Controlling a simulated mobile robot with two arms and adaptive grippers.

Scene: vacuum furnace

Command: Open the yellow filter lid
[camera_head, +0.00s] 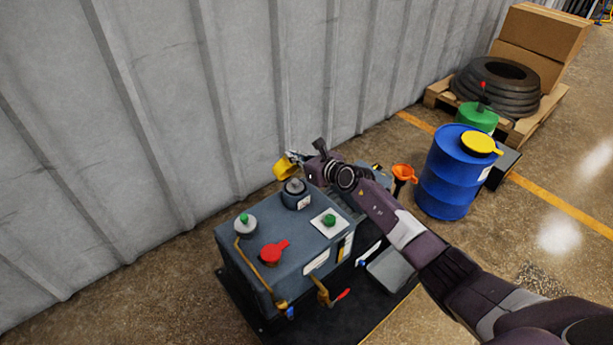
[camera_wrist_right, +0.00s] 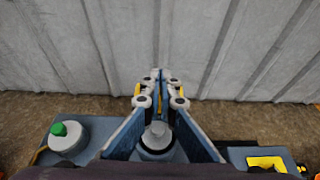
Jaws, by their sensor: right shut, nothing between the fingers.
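My right gripper (camera_head: 287,165) hangs above the back of a grey-blue machine (camera_head: 228,258), near the wall. Its fingers are shut and empty in the wrist view (camera_wrist_right: 159,78). A dark round fitting (camera_head: 296,188) is below it and shows between the finger bases in the wrist view (camera_wrist_right: 156,136). A yellow part (camera_wrist_right: 266,162), probably the filter lid, sits on a grey-blue surface at the lower right of the wrist view, apart from the fingers. In the head view my arm hides most of that area. I cannot tell whether the lid is open. My left gripper is not in view.
The machine carries a green-capped fitting (camera_head: 245,224), a red cap (camera_head: 273,251) and a green knob (camera_head: 329,220). The corrugated wall (camera_head: 150,110) is close behind.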

